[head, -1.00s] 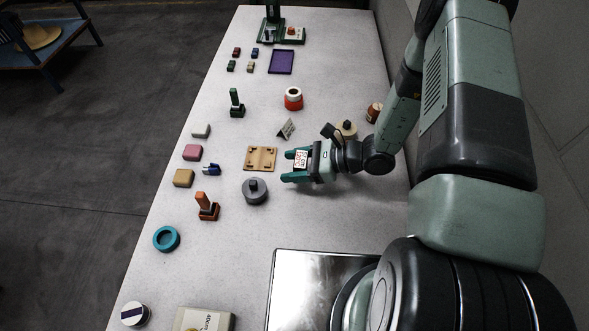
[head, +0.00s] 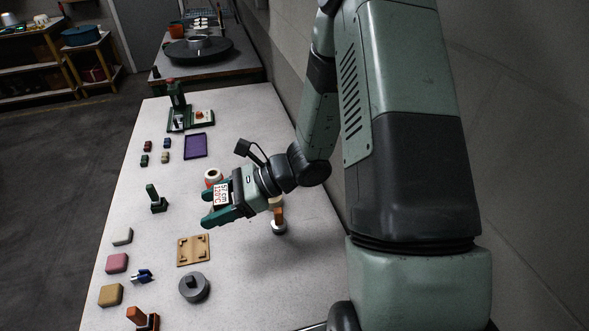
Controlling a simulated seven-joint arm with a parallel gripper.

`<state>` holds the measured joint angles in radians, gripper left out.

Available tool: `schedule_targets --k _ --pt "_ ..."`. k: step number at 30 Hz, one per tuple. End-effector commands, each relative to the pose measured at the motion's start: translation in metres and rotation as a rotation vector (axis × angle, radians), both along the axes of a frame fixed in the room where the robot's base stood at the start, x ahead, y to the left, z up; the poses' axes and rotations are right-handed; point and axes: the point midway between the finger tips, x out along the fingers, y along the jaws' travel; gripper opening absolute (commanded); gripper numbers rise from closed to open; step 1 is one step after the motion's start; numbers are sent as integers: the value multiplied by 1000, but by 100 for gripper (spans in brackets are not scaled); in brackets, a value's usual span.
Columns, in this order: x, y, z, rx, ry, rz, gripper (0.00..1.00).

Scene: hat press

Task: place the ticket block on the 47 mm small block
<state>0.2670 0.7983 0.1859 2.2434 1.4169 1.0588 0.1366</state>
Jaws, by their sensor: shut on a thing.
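My gripper (head: 212,208) is above the table, its teal fingers shut on a small pale block with dark print (head: 222,194), which I take for the ticket block. The print is too small to read surely. Several small blocks stand at the back left: a dark red one (head: 147,146), a blue one (head: 167,143), a green one (head: 144,160) and a tan one (head: 166,157). No size marking is legible, so I cannot tell which block, if any of these, is the 47 mm one. The gripper is apart from them, nearer the camera and to their right.
A purple tray (head: 196,146) and a green press (head: 178,112) stand at the back. A red and white pot (head: 212,176) is just behind my gripper. A wooden board (head: 194,251) and grey knobbed cylinder (head: 194,289) lie in front. Table between board and green stamp (head: 157,200) is clear.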

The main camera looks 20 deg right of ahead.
Motion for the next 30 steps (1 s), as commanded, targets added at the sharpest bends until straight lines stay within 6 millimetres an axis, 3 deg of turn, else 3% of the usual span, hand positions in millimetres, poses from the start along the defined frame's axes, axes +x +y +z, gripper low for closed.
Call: schedule_targets --k 3,11,17,20,24,30 --pt "0 0 22 -1 -5 0 33" --pt "-18 -6 -3 0 2 235 33" --pt "-35 -22 -27 -1 2 509 33" --pt "-44 -40 -44 -2 3 718 33" --pt "-50 -79 -69 -3 5 1089 33" --pt "-32 -147 -90 -3 7 1653 33"
